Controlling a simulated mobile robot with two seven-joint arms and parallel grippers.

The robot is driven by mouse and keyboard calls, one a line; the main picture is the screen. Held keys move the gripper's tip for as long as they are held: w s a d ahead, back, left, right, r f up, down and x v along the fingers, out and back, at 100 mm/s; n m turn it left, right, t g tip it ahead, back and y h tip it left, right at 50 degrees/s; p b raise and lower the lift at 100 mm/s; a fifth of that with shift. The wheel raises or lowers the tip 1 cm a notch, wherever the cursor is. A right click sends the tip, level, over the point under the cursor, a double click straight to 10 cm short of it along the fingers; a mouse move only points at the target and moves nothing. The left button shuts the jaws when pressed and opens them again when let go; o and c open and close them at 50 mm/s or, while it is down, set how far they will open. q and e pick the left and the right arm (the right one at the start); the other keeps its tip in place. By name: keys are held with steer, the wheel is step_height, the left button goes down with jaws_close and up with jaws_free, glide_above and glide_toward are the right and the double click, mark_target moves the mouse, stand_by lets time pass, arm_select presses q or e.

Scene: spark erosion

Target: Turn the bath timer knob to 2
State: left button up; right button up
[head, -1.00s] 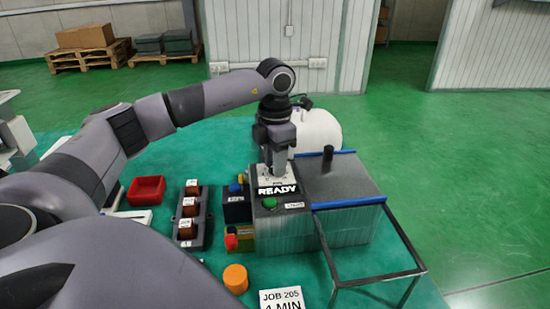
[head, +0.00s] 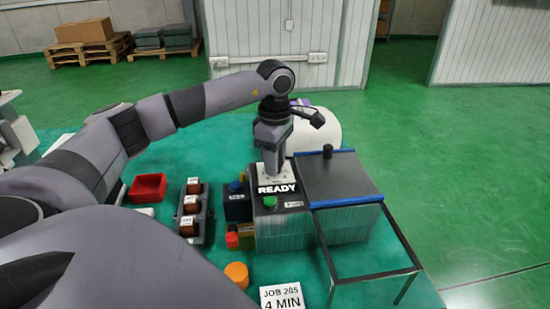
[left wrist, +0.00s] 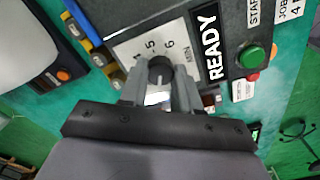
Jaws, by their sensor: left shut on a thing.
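The bath timer knob (left wrist: 160,72) is a small dark knob on a white dial plate (left wrist: 128,48). In the left wrist view the figures 5 and 6 and the word MIN show on the plate; the other figures are hidden or unclear. My left gripper (left wrist: 160,88) is shut on the knob, one finger on each side. In the head view my left gripper (head: 270,172) points down onto the top of the grey machine box (head: 290,230), and the knob is hidden there. Where the knob points is not clear. My right gripper is not in view.
A READY sign (head: 277,189) and a green button (head: 269,203) sit beside the dial. A lidded tank (head: 340,180) with a blue edge adjoins the box. A card (head: 282,298) reads JOB 205, 4 MIN. A red bin (head: 148,187) and an orange cylinder (head: 237,274) stand left.

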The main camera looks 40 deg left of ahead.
arm_select(q)
steer(key=shift+w+r+m, duration=0.1)
steer(key=shift+m, duration=1.8)
steer(key=o, duration=1.1)
steer(key=shift+c, duration=0.2)
steer(key=shift+r, duration=3.55)
